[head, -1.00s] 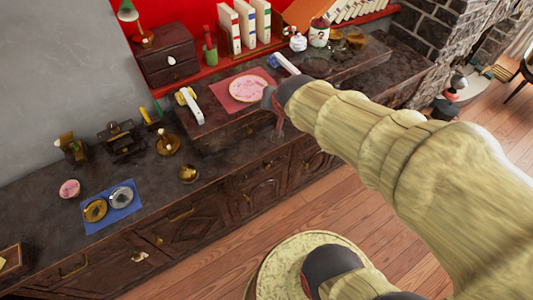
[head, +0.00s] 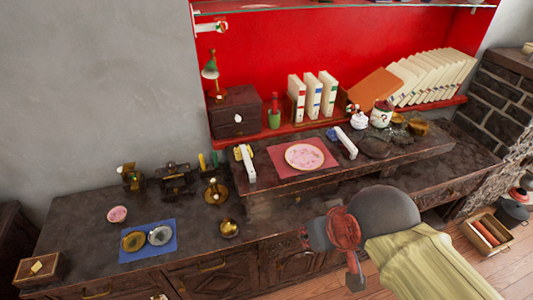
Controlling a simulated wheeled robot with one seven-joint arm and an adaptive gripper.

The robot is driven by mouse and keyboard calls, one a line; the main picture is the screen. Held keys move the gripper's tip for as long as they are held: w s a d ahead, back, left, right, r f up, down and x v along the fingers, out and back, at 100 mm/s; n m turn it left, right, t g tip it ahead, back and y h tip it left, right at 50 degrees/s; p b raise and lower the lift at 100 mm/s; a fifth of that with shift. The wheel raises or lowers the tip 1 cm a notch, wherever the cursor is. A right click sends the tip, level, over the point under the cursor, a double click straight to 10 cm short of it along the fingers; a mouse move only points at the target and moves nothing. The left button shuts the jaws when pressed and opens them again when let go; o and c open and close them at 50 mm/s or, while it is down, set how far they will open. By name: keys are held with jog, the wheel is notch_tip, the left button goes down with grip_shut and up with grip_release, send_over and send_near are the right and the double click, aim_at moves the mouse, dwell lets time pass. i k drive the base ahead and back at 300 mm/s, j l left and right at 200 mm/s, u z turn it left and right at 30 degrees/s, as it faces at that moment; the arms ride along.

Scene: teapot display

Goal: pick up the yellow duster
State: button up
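The yellow duster, as far as I can tell, is the piece with a white handle and a yellow part (head: 247,163). It lies at the left end of the raised dark wooden shelf, left of the pink mat, in the head view. My gripper (head: 330,258) is at the lower middle of the view, in front of the cabinet. It is well to the right of and below the duster, apart from it. The fingers are small and partly hidden by my wrist, so their opening is unclear. I see nothing held in them.
A similar piece with a blue part (head: 346,144) lies right of a pink plate (head: 304,156) on a pink mat (head: 278,158). A dark drawer box (head: 238,112) and books (head: 313,96) stand behind. Brass items (head: 216,192) stand left. A blue mat (head: 167,250) holds two round pieces.

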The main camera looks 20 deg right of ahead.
aim_at(242, 152)
jog(key=i+j, duration=0.1)
jog(key=j, duration=0.8)
jog(key=i+j, duration=0.2)
jog(key=j, duration=0.15)
jog(key=i+j, duration=0.2)
jog(key=i+j+z, duration=0.1)
jog(key=j, duration=0.35)
jog(key=i, duration=0.25)
